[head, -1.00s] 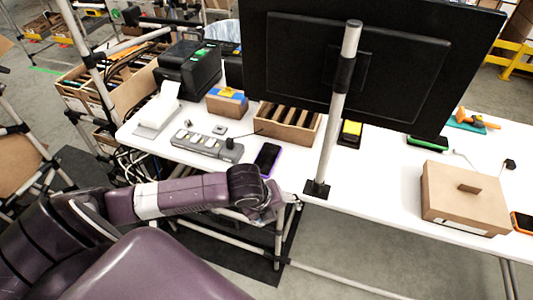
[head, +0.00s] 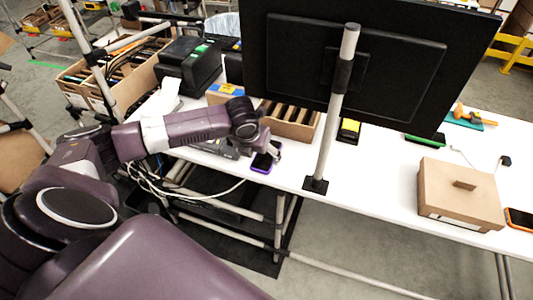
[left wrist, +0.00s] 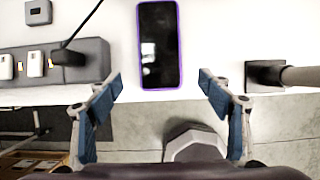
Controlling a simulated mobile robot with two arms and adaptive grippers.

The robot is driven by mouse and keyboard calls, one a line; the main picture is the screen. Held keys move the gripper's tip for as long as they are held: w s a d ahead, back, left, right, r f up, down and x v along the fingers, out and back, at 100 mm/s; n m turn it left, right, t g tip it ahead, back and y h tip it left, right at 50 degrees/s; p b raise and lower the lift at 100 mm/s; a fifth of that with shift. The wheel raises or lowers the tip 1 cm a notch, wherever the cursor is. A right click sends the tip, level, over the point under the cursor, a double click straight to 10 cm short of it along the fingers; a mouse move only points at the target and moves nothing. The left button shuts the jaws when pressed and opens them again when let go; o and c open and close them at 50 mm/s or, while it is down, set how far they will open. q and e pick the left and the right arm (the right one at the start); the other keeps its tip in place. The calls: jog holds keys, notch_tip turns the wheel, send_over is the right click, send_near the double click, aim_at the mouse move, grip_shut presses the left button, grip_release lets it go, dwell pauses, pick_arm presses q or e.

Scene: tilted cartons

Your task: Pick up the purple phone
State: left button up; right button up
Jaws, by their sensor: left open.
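The purple phone (head: 262,163) lies flat near the front edge of the white table, its dark screen up and its rim purple. My left gripper (head: 272,148) is above it and hides part of it in the head view. In the left wrist view the whole phone (left wrist: 159,45) shows upright in the picture, beyond and between the two fingertips. The left gripper (left wrist: 160,86) is open with its blue-padded fingers spread wider than the phone, and nothing is between them. My right gripper is not in view.
A grey power strip (left wrist: 55,62) with a black cable lies left of the phone. A monitor pole (head: 335,110) stands on its base to the right. A slotted wooden box (head: 293,122) is behind. A carton (head: 460,193) sits farther right.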

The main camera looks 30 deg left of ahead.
aim_at(264, 160)
pick_arm(q)
jog(key=shift+w+a+p, duration=0.15)
jog(key=shift+w+a, duration=0.05)
jog(key=shift+w, duration=0.7)
jog(key=shift+w+a+p, duration=0.15)
jog(key=shift+w+a, duration=0.05)
jog(key=shift+w, duration=0.65)
jog(key=x, duration=0.5)
jog(key=shift+p, duration=0.4)
jog(key=c, duration=1.3)
jog(key=shift+c, duration=0.4)
jog(key=shift+r, duration=0.1)
